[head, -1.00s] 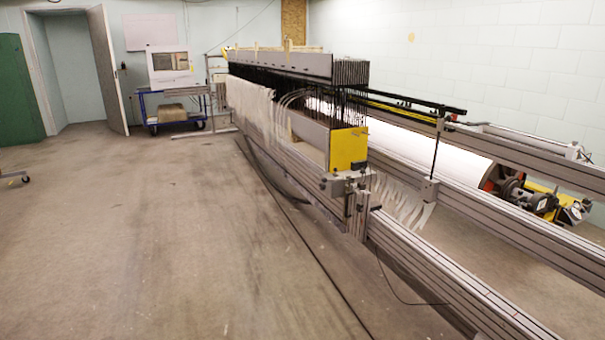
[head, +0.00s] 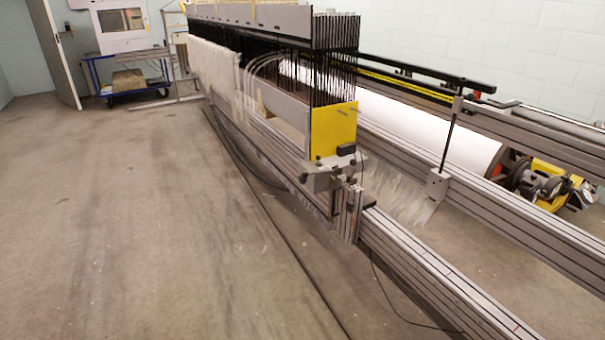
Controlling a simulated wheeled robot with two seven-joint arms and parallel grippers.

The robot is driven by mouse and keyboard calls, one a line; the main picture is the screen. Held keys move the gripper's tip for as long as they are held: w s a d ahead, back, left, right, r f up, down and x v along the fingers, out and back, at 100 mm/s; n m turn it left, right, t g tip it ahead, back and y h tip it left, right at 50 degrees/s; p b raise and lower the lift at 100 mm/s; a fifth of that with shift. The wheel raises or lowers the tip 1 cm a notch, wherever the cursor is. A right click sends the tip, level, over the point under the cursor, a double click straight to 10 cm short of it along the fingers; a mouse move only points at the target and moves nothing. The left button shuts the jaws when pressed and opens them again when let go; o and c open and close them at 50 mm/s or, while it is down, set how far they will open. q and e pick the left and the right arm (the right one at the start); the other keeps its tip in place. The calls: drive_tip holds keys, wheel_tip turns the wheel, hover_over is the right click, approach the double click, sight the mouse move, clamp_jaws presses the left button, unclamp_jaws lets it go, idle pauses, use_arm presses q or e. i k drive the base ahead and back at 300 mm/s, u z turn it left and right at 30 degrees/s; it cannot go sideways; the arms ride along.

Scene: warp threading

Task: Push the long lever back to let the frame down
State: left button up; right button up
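The frame (head: 290,28) is a long harness of grey bars and black uprights in the head view, standing on the machine's rails. A yellow end block (head: 333,132) is at its near end, above a metal bracket with small black knobs (head: 330,178). A thin black upright rod (head: 447,142) stands on the rail to the right, below a long black bar. I cannot tell whether this rod is the long lever; no other part is clearly recognisable as it. Pale threads hang along the left side of the frame. Neither of my grippers is in view.
A near aluminium rail (head: 430,265) runs toward the lower right. A white roll (head: 430,125) and a yellow and black drive unit (head: 540,185) lie beyond it. A dark cable runs along the floor beside the machine. The floor (head: 130,220) on the left is open. A blue cart (head: 130,98) stands at the back.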

sight(304, 175)
drive_tip(key=u, duration=0.8)
drive_tip(key=i, duration=1.1)
drive_tip(key=u, duration=0.45)
drive_tip(key=i, duration=1.6)
drive_tip(key=z, duration=1.3)
drive_tip(key=i, duration=0.45)
drive_tip(key=z, duration=0.3)
